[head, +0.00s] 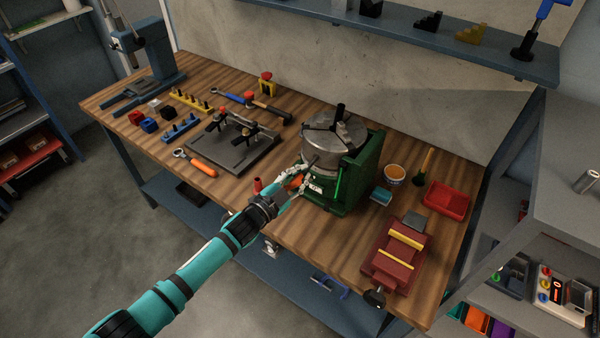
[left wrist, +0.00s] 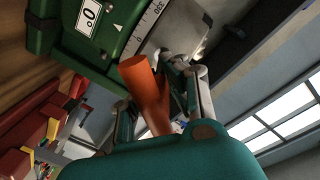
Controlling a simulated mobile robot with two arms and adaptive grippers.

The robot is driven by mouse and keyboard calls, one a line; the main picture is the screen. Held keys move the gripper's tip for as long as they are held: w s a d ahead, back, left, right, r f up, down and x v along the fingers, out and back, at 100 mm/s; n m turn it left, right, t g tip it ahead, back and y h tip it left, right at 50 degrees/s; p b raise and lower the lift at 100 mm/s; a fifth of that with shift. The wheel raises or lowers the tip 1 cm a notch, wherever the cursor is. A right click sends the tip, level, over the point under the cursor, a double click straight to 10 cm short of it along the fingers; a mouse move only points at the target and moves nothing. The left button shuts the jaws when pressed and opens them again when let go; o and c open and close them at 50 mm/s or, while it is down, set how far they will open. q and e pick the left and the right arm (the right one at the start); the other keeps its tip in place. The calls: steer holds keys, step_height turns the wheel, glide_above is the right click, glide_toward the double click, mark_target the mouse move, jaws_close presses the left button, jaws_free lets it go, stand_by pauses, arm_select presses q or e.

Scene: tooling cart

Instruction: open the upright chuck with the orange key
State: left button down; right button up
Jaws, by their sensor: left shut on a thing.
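The chuck (head: 333,138) is a grey metal cylinder with its jaws facing up and a dark post standing at its top. It sits in a green base (head: 360,170) on the bench. My left gripper (head: 302,180) is at the front left of the chuck, with its fingers shut on the orange key (head: 294,182). In the left wrist view the key's orange handle (left wrist: 146,88) lies between the fingers, close to the base's angle scale (left wrist: 145,28). The key's tip is hidden, so I cannot tell whether it is in the chuck. My right gripper is out of view.
A dark fixture plate (head: 230,145) with clamps and an orange-handled wrench (head: 200,165) lie left. A shelf (head: 440,45) hangs behind.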

mark_target(289, 188)
arm_select(q)
steer(key=shift+s+a, duration=0.15)
steer(key=shift+s+a+p, duration=0.45)
steer(key=shift+s+p, duration=0.05)
steer(key=shift+s, duration=0.1)
steer(key=shift+s, duration=0.1)
stand_by(0.3)
steer(key=shift+p+v, duration=0.35)
steer(key=shift+v, duration=2.65)
steer(key=shift+d+f, duration=0.1)
steer(key=shift+d, duration=0.05)
